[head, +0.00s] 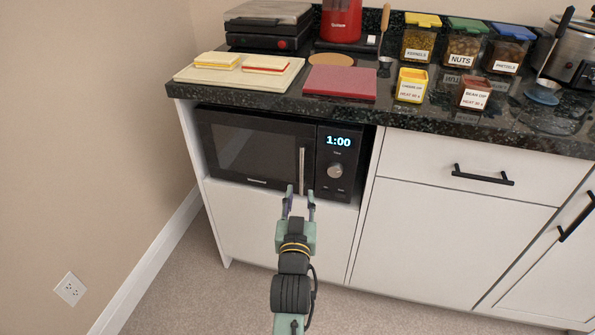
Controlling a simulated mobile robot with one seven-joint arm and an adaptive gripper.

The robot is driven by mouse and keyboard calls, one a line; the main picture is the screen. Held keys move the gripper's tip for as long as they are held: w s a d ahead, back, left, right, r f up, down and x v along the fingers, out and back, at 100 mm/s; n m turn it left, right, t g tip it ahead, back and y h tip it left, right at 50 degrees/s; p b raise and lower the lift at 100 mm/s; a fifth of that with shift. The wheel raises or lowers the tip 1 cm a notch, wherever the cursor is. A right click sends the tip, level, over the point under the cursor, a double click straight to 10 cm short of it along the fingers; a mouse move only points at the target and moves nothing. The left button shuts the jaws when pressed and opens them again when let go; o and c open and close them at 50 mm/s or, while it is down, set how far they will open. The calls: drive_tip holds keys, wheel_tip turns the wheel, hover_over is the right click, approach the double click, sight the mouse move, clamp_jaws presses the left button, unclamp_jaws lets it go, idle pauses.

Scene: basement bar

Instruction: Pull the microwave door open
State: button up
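The black microwave (258,150) sits in an open niche under the counter. Its door (245,148) looks shut, with a dark window and a vertical silver handle (301,172) at the door's right edge. A lit display (338,142) reads 1:00 above a round knob (335,170). My gripper (300,193) is at the lower end of the handle, pointing toward the microwave. Its two fingers are apart with a gap between them, and nothing is seen held. Whether the fingers reach around the handle or stop short of it I cannot tell.
The dark counter (425,118) above holds a cutting board (205,74) with sandwiches, a red board (340,83), dip containers and snack jars. White drawers (470,175) with black handles stand to the right. A wall (90,120) is close on the left. Carpet floor (200,285) in front is clear.

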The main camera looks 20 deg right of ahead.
sight(302, 172)
drive_tip(key=p+x, duration=0.1)
drive_tip(key=x, duration=0.9)
drive_tip(key=shift+w+r+p, duration=0.1)
drive_tip(key=shift+w+p, duration=0.15)
drive_tip(key=shift+p, duration=0.1)
clamp_jaws()
idle(0.3)
